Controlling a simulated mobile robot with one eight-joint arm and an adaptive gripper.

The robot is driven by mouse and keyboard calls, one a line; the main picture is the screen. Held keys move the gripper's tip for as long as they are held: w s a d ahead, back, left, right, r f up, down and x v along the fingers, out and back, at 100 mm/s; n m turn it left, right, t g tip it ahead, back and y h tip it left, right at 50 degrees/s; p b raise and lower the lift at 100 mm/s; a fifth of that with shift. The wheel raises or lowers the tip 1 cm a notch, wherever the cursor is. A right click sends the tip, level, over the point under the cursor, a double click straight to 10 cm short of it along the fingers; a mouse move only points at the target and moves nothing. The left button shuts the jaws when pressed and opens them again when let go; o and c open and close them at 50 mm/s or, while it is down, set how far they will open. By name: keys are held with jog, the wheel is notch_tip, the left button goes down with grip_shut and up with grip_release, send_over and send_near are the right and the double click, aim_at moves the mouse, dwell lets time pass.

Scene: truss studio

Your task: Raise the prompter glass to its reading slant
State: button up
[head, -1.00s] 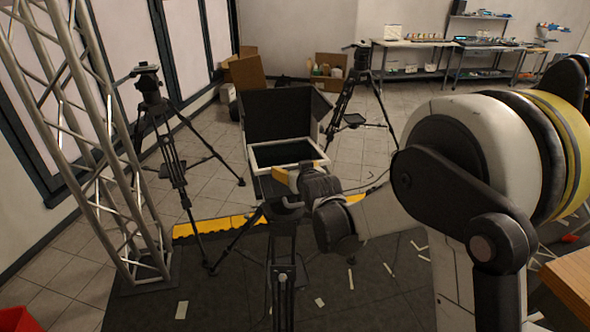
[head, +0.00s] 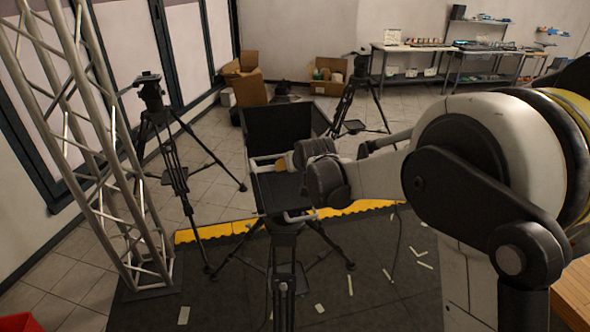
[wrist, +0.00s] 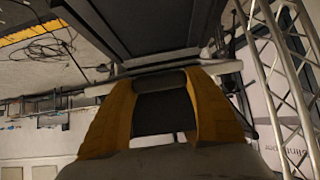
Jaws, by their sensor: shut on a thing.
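The prompter stands on a black tripod (head: 284,265) in the middle of the head view, with an open black hood (head: 276,125) at its back. The glass frame's pale edge (head: 262,159) now shows as a thin bar across the hood, above the dark flat bed (head: 278,190). My gripper (head: 286,162) is at this edge. In the wrist view, the yellow fingers of my gripper (wrist: 160,82) are shut on the pale frame bar (wrist: 222,69), at a dark grip part. The glass itself is hard to make out, so I cannot tell its exact slant.
A silver truss tower (head: 110,170) and another tripod (head: 165,150) stand to the left. A further tripod (head: 358,90) stands behind, right of the hood. Cardboard boxes (head: 248,85) and workbenches (head: 425,50) are at the back. Yellow edging (head: 215,230) borders the dark mat.

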jog(key=w+r+g, duration=0.1)
jog(key=w+r+p, duration=0.1)
jog(key=r, duration=0.1)
jog(key=w+a+r+g+p, duration=0.1)
jog(key=r, duration=0.1)
jog(key=shift+g+h, duration=0.3)
jog(key=shift+w+a+r+p, duration=0.2)
jog(key=shift+w+r+p, duration=0.3)
jog(key=shift+w+r, duration=0.3)
jog(key=o, duration=1.4)
jog(key=v, duration=1.2)
jog(key=shift+s, duration=0.1)
jog(key=shift+f, duration=0.15)
